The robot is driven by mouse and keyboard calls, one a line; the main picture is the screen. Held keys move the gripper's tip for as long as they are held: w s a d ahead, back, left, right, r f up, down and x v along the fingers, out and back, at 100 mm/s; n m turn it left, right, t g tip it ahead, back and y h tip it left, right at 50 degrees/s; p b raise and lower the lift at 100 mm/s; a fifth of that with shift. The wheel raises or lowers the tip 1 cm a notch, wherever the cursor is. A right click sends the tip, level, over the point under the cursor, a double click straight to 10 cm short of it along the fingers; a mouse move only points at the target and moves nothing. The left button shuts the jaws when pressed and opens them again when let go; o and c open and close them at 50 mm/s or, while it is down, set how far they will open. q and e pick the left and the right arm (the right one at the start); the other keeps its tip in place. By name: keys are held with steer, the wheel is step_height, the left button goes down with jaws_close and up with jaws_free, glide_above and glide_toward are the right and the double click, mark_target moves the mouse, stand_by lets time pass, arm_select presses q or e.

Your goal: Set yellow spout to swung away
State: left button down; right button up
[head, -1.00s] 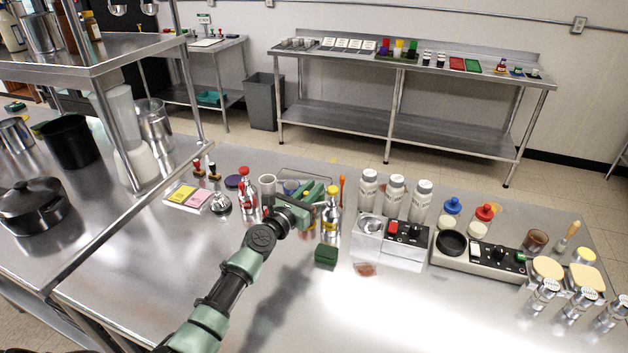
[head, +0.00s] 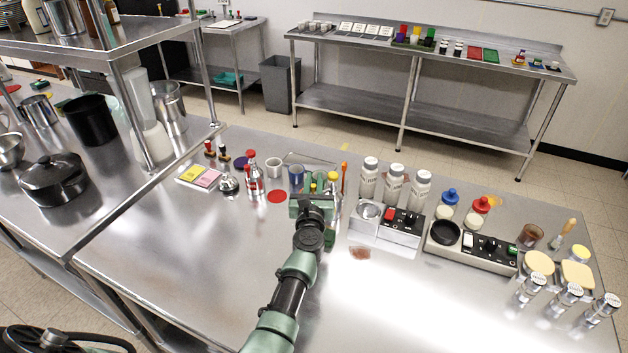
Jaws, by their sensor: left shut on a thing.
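The yellow spout (head: 332,177) is on top of a small bottle (head: 333,192) near the back of the steel counter, left of the white bottles. My left gripper (head: 318,187) is at this bottle's left side, and its green body hides part of the bottle. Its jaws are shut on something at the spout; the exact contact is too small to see. I cannot tell which way the spout points. My right gripper is not in view.
A red-topped bottle (head: 250,177), a grey cup (head: 274,169) and a blue cup (head: 296,177) stand to the left. White bottles (head: 393,184) and a switch box (head: 388,228) stand to the right. A green block (head: 331,238) is partly behind my arm.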

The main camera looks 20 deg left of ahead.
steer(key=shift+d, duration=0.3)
arm_select(q)
steer(key=c, duration=1.4)
jaws_free()
steer(key=shift+o, duration=0.2)
